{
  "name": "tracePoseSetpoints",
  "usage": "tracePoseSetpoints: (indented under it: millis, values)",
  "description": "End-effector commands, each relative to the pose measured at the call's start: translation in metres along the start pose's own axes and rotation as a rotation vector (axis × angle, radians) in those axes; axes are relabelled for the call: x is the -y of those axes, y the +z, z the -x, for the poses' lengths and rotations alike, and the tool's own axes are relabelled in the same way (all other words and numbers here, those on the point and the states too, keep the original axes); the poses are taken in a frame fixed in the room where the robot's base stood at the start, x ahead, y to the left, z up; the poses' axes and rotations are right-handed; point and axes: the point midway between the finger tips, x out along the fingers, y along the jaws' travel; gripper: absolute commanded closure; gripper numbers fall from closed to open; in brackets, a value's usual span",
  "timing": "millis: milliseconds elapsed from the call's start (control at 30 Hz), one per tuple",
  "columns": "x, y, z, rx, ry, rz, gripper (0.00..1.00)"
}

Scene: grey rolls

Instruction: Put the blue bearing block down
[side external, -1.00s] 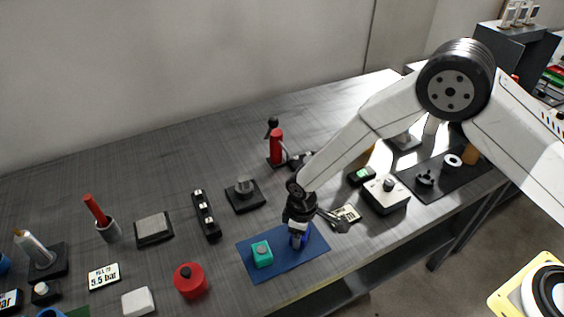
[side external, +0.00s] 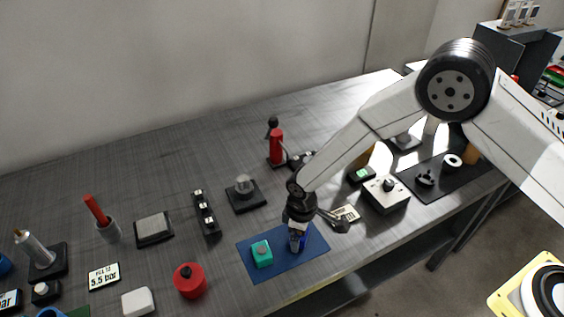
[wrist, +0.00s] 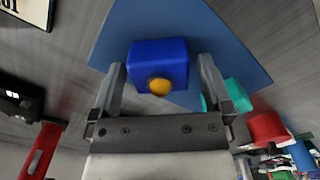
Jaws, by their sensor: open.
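The blue bearing block (wrist: 158,62) stands on the blue mat (wrist: 110,43), with an orange-yellow round spot on its near face. In the side view the block (side external: 303,243) is mostly hidden behind my gripper, on the right part of the mat (side external: 262,272). My gripper (wrist: 160,68) is open, with one finger on each side of the block and a visible gap at each side. In the side view my gripper (side external: 298,240) points down over the mat. A teal block (side external: 262,254) sits on the left part of the mat, beside my gripper.
A red round container (side external: 190,281) stands left of the mat. A black strip (side external: 206,214) and a dark block with a knob (side external: 245,194) are behind. The table's front edge is close to the mat.

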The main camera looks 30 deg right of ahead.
Motion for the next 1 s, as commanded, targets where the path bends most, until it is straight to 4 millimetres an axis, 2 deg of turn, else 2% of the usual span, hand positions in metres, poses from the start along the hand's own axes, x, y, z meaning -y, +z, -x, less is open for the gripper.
tracePoseSetpoints:
  millis: [267,733,1000]
  values:
    - [0.000,-0.001,0.024,-0.002,0.001,0.000,0.00]
    - [0.000,-0.001,0.090,-0.002,0.001,0.000,0.00]
    - [0.000,-0.001,0.114,0.000,0.001,0.000,0.00]
